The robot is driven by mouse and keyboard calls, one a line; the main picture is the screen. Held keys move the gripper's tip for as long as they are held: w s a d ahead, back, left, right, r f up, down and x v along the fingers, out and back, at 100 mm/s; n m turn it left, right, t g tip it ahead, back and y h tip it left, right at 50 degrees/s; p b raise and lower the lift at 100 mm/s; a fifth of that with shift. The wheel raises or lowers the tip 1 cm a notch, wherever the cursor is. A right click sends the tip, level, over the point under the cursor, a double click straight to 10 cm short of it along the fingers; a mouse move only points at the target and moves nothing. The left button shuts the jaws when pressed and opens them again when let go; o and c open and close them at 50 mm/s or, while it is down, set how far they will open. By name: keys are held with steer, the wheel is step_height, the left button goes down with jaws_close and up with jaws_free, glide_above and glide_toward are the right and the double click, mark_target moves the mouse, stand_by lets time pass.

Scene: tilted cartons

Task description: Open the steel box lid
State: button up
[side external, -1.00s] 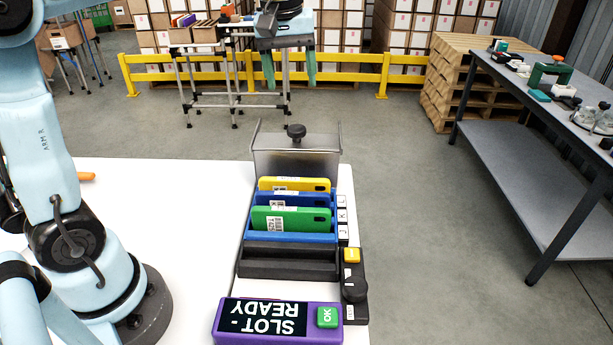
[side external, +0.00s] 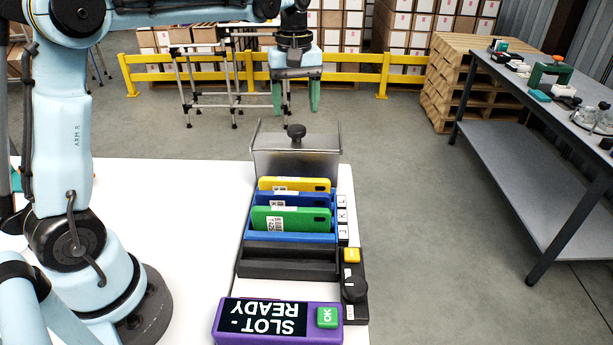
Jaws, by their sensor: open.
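The steel box (side external: 296,166) stands at the far end of the white table, behind the row of slots. A dark round knob (side external: 296,131) sits on top at its middle. Whether the lid is fully seated I cannot tell from this angle. My gripper (side external: 295,108) points down with its two green fingers apart and nothing between them. In the picture it appears just above the knob, not touching it. Its exact depth relative to the box is hard to tell.
Yellow, blue and green cards (side external: 291,219) stand in blue slots in front of the box, with an empty black slot (side external: 288,262) nearer. A purple display (side external: 277,321) reads "SLOT-READY". A black control unit (side external: 353,288) is at right. The white table (side external: 190,220) is clear at left.

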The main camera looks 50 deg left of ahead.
mark_target(296, 126)
steer(key=shift+f, duration=2.25)
steer(key=shift+c, duration=0.3)
jaws_close()
